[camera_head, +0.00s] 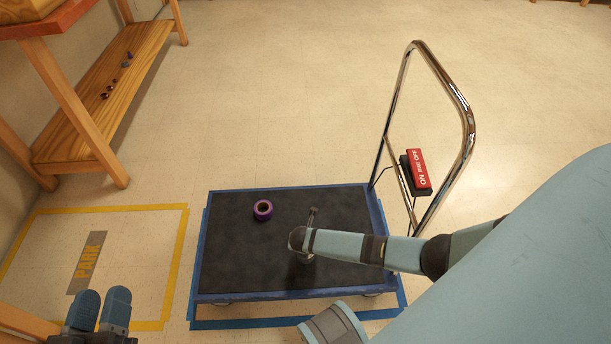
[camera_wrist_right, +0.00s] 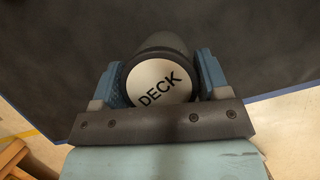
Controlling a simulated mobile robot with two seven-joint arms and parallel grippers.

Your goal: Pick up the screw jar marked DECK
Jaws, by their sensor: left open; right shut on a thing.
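The screw jar marked DECK (camera_wrist_right: 157,88) shows in the right wrist view, with its pale round lid and black letters facing the camera and its dark body behind. My right gripper (camera_wrist_right: 162,72) is shut on it, one blue finger on each side. In the head view my right arm reaches over the cart's dark deck, and the wrist hides most of the gripper and the jar. My left gripper (camera_head: 100,298) is open and empty at the bottom left of the head view, low over the floor.
The flat cart (camera_head: 230,265) has a blue rim, a chrome handle (camera_head: 470,115) and a red ON/OFF box (camera_head: 419,169). A purple tape roll (camera_head: 263,210) lies on its deck. A wooden bench (camera_head: 95,95) with small items on its shelf stands upper left, near a yellow-taped PARK area (camera_head: 140,245).

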